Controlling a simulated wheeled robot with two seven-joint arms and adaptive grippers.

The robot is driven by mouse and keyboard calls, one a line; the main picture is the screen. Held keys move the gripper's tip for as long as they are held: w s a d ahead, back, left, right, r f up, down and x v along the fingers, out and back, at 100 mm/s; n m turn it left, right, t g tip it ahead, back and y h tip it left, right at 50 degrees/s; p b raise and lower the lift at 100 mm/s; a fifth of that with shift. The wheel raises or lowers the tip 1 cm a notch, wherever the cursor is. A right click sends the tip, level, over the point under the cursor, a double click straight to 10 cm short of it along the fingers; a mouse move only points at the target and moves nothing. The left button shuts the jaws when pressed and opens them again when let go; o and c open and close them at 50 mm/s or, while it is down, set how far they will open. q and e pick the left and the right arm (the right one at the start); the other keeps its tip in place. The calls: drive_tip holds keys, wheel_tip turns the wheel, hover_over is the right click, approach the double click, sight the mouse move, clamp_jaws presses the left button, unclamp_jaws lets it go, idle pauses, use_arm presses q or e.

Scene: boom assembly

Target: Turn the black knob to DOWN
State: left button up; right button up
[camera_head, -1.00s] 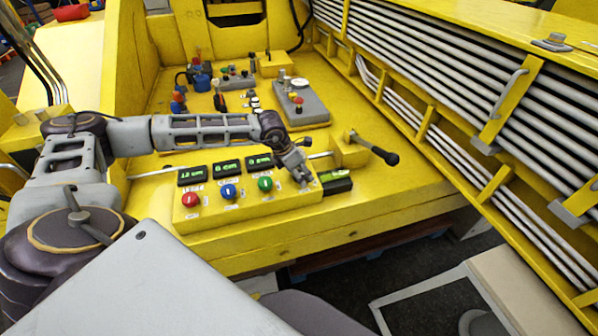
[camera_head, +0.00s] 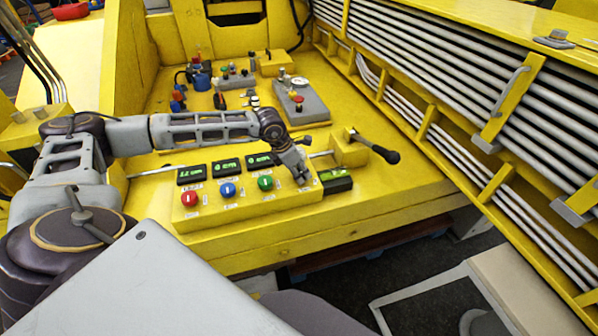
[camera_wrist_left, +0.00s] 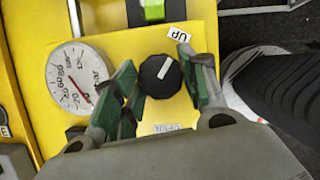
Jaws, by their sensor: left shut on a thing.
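The black knob (camera_wrist_left: 160,75) sits on the yellow panel in the left wrist view, with a white pointer mark on its top. The mark slants toward the upper right, roughly at the UP label (camera_wrist_left: 178,34). A second label (camera_wrist_left: 167,128), partly hidden and hard to read, is below the knob. My left gripper (camera_wrist_left: 163,80) has a finger on each side of the knob and is shut on it. In the head view my left gripper (camera_head: 305,176) is at the right end of the button panel and hides the knob. My right gripper is not in view.
A round white gauge (camera_wrist_left: 80,77) lies left of the knob. A black-tipped lever (camera_head: 390,156) sticks out to the right. Striped pipes fill the far right.

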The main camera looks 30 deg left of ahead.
use_arm(q)
drive_tip(key=shift+w+a+f+m+g+h+b, duration=0.1)
drive_tip(key=shift+m+g+h+b, duration=0.25)
drive_tip(key=shift+m+b, duration=0.7)
drive_tip(key=shift+m+g+h+b, duration=0.25)
drive_tip(key=shift+m+h+b, duration=0.35)
drive_tip(key=shift+m, duration=0.75)
drive_tip(key=m+b, duration=0.1)
drive_tip(key=m, duration=0.1)
drive_tip(key=m+g+b, duration=0.1)
drive_tip(key=m+b, duration=0.1)
drive_tip(key=shift+w+m+g+b, duration=0.15)
drive_tip(key=shift+m+g+b, duration=0.15)
drive_tip(key=shift+m+h, duration=0.25)
drive_tip(key=shift+m, duration=0.25)
drive_tip(key=shift+m+g+b, duration=0.3)
drive_tip(key=shift+b, duration=0.1)
drive_tip(key=o, duration=1)
